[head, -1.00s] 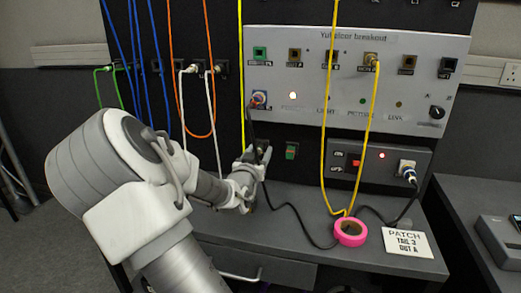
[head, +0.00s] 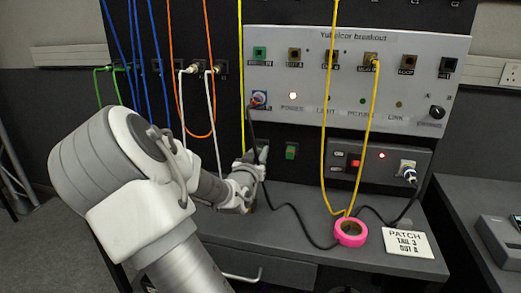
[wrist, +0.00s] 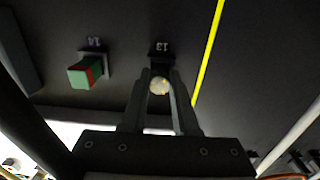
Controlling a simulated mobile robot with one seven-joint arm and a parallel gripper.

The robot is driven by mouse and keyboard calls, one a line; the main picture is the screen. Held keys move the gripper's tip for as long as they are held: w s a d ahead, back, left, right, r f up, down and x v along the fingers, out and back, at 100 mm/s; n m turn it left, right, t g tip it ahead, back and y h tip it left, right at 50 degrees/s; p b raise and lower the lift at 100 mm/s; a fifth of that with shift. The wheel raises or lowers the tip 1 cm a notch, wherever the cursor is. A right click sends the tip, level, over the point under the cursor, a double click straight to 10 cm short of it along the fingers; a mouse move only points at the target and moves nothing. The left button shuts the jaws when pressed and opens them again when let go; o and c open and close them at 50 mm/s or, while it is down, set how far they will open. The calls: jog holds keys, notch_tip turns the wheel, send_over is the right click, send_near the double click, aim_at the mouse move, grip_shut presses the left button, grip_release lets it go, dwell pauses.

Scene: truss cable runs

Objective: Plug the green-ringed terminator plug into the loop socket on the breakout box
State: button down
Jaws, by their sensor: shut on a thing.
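My gripper (wrist: 160,95) is shut on a small plug (wrist: 160,86) with a pale round end, in front of the position labelled 13. Its green ring does not show, and I cannot tell whether it is seated there or drawn clear. In the head view my gripper (head: 257,158) is at the dark panel below the breakout box (head: 310,75), and the plug is hidden. The loop socket (head: 408,62) appears to be the dark square in the box's upper right row, its label blurred. It looks empty.
A green block with a red band (wrist: 85,72) sits at position 14 beside my gripper. A yellow cable (wrist: 208,55) hangs close on the other side. A looped yellow cable (head: 324,130) crosses the box front. Pink tape (head: 350,232) and a card (head: 408,242) lie on the bench.

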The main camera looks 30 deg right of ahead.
aim_at(259, 152)
jog(key=shift+a, duration=0.1)
jog(key=shift+p+v, duration=0.6)
jog(key=shift+v, duration=1.65)
jog(key=shift+r, duration=0.1)
